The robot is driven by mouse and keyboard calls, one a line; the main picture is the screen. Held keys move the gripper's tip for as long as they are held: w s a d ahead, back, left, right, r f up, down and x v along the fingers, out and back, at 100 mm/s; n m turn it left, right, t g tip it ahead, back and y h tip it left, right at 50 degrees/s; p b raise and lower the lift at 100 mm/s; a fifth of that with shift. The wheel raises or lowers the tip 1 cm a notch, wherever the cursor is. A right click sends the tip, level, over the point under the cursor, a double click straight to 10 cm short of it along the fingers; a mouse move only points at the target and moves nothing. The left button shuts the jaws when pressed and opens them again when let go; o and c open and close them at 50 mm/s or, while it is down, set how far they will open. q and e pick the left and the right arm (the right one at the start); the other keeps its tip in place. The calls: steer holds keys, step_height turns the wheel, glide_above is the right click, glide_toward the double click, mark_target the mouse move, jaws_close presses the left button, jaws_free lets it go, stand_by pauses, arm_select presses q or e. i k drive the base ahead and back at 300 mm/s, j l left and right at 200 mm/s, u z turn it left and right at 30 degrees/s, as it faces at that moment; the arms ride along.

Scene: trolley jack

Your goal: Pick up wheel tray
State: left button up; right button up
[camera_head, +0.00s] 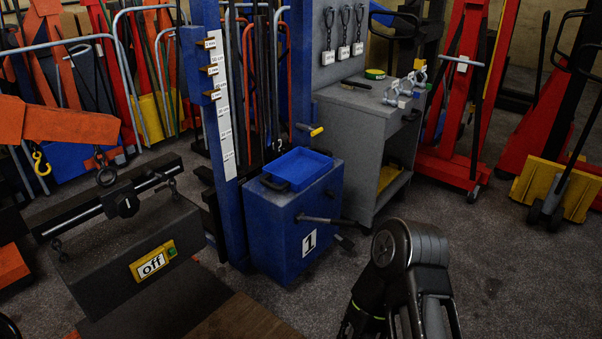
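The wheel tray appears to be the shallow, open, bright blue tray (300,168) in the middle of the head view. It lies on top of a darker blue box (290,225) marked with a white "1", and its inside looks empty. My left arm and gripper are not in view. My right arm's dark links rise from the bottom edge, right of the box and apart from it. The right gripper itself cannot be made out in the frame.
A blue post (214,130) stands close behind the box's left side. A grey workbench (365,140) with clamps stands behind it to the right. A black block (135,245) labelled "off" occupies the left foreground. Red jacks (455,100) stand at the right. Floor at lower right is open.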

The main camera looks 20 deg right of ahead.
mark_target(297, 168)
steer(key=i+l+u, duration=0.25)
steer(key=l+u, duration=0.25)
steer(key=l, duration=1)
steer(key=l+u, duration=0.45)
steer(key=l, duration=1.1)
